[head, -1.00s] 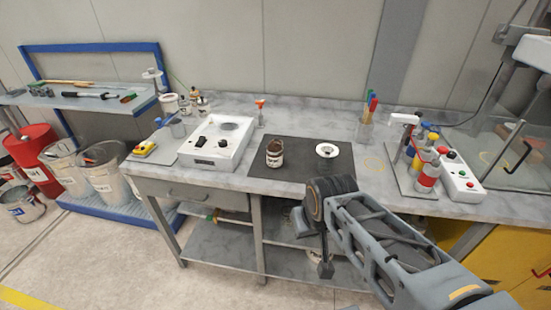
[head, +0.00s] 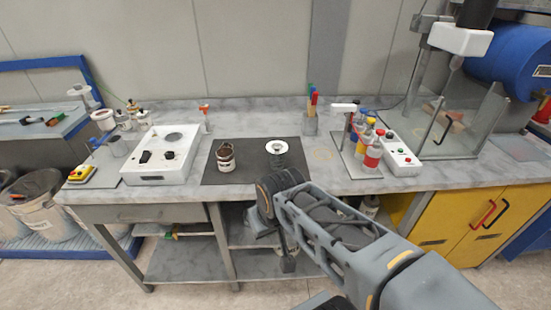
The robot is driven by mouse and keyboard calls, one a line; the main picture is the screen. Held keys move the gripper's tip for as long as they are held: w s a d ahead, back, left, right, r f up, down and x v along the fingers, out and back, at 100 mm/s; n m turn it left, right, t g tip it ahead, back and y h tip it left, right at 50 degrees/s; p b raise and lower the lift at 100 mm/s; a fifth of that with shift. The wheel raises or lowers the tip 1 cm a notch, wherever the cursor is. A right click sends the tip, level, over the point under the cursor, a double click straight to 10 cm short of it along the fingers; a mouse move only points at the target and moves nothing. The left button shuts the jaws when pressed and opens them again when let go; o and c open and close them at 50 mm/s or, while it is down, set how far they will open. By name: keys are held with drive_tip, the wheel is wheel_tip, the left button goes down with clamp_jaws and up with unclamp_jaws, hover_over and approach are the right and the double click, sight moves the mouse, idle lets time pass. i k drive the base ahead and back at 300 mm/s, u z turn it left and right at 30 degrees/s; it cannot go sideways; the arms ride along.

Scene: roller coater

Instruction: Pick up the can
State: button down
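A small can (head: 225,158) with a white label and a dark brown, stained top stands upright on the black mat (head: 250,178) on the workbench. My arm reaches in from the lower right and its bend is in front of the bench edge. What seems to be part of my gripper (head: 287,263) hangs below the bend, lower than the bench top and to the right of the can. It is apart from the can. The fingers are too hidden and small to tell open from shut.
A white dish (head: 277,147) stands on the mat right of the can. A white device (head: 162,155) is to the left. Several bottles (head: 372,152) and a button box (head: 398,158) are to the right. A pen holder (head: 310,124) stands behind.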

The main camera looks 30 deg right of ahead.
sight(226, 161)
drive_tip(key=k, duration=1.25)
drive_tip(key=u, duration=1)
drive_tip(key=i, duration=1.45)
drive_tip(key=z, duration=0.5)
drive_tip(key=i, duration=0.35)
drive_tip(key=z, duration=0.4)
